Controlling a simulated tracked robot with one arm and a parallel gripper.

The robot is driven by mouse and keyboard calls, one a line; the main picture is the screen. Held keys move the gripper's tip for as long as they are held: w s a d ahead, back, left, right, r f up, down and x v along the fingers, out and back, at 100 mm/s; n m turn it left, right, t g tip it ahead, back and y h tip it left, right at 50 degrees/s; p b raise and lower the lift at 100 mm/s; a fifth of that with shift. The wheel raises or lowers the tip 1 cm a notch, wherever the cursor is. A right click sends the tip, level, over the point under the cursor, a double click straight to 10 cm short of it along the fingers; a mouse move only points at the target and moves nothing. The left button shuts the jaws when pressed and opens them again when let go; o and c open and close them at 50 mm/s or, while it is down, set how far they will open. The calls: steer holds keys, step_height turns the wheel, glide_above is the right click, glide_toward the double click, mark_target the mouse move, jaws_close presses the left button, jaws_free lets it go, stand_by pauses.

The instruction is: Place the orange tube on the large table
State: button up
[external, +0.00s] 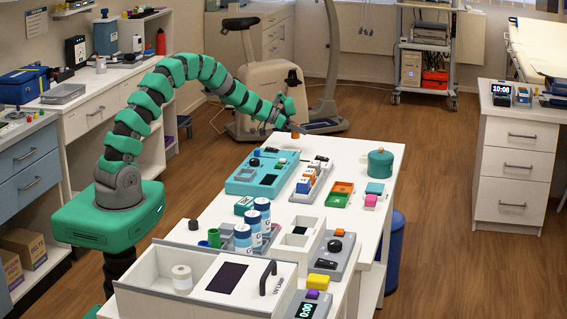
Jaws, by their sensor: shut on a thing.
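The large table (345,146) is white and stands in the middle of the external view, with many items on it. My green and black arm arches over from the left. My gripper (296,127) is above the table's far end, shut on the orange tube (295,134). Only a small orange part of the tube shows below the fingers. It appears to be held just above the far edge area of the table; contact with the surface cannot be told.
A turquoise device (243,178) and a rack of small blocks (310,181) stand near the gripper. A green round pot (380,163) is at the right. White-blue bottles (262,213) stand nearer. An exercise bike (262,85) is behind. The table's far right has bare surface.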

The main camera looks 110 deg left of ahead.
mark_target(297, 137)
steer(key=shift+f+b, duration=0.75)
steer(key=shift+f, duration=1.5)
steer(key=shift+r, duration=0.1)
steer(key=o, duration=1)
steer(key=shift+c, duration=0.2)
steer(key=shift+s+d+r, duration=0.1)
steer(key=shift+s+r, duration=0.2)
steer(key=shift+s, duration=0.1)
steer(key=p+v, duration=0.2)
steer(key=v, duration=0.7)
steer(key=shift+s+d+r, duration=0.15)
steer(key=shift+s+r, duration=0.1)
steer(key=shift+s, duration=0.05)
steer(key=shift+s+d+r, duration=0.2)
steer(key=shift+s+d, duration=0.05)
steer(key=shift+s, duration=0.3)
